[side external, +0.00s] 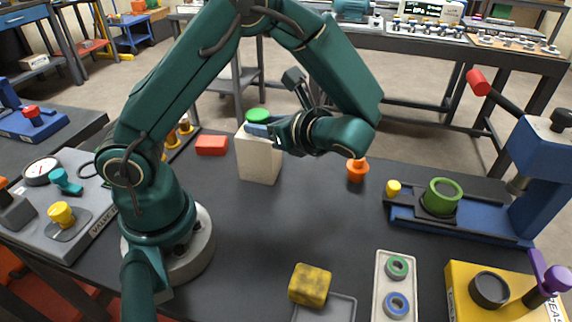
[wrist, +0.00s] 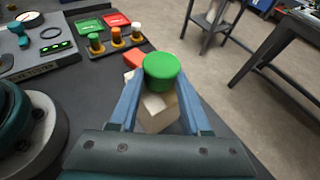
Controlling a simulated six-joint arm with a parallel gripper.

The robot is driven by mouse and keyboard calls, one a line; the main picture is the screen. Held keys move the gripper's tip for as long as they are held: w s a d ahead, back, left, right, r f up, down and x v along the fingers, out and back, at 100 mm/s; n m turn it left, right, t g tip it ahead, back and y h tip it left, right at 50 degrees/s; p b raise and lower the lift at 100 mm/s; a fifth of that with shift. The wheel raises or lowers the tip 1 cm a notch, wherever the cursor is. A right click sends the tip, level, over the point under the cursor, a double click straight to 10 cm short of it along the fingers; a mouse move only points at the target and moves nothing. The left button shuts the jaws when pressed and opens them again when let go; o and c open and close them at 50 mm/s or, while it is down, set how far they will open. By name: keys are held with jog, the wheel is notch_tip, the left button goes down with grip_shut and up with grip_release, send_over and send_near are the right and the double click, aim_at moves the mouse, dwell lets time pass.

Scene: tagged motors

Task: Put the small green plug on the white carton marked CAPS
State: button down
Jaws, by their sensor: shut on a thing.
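The green plug (side external: 258,114) is between my gripper's fingers, and its round top shows above them. It also shows in the wrist view (wrist: 161,70). My gripper (side external: 260,129) is shut on it, its blue fingers on either side in the wrist view (wrist: 160,84). The white carton (side external: 259,159) stands upright on the dark bench directly below the plug and fingers; its top shows between the fingers in the wrist view (wrist: 158,112). The fingers hide the plug's lower part, so I cannot tell whether it touches the carton. No CAPS marking is readable.
A red block (side external: 211,145) lies left of the carton. A rack of coloured pegs (wrist: 117,40) is behind it. An orange plug (side external: 357,170) stands to the right. A blue press (side external: 540,165) is farther right, and a yellow block (side external: 309,285) is in front. The bench middle is clear.

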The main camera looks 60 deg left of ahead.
jog(key=shift+f, duration=0.1)
jog(key=shift+c, duration=1.8)
grip_release()
jog(key=shift+w+d+r, duration=0.1)
jog(key=shift+d+r, duration=0.15)
jog(key=v, duration=1.1)
jog(key=s+d+n+t+h, duration=0.1)
jog(key=s+n+t+h, duration=0.6)
jog(key=n+h, duration=0.6)
jog(key=n, duration=0.3)
jog(key=shift+s+d+r, duration=0.25)
jog(key=shift+s, duration=0.1)
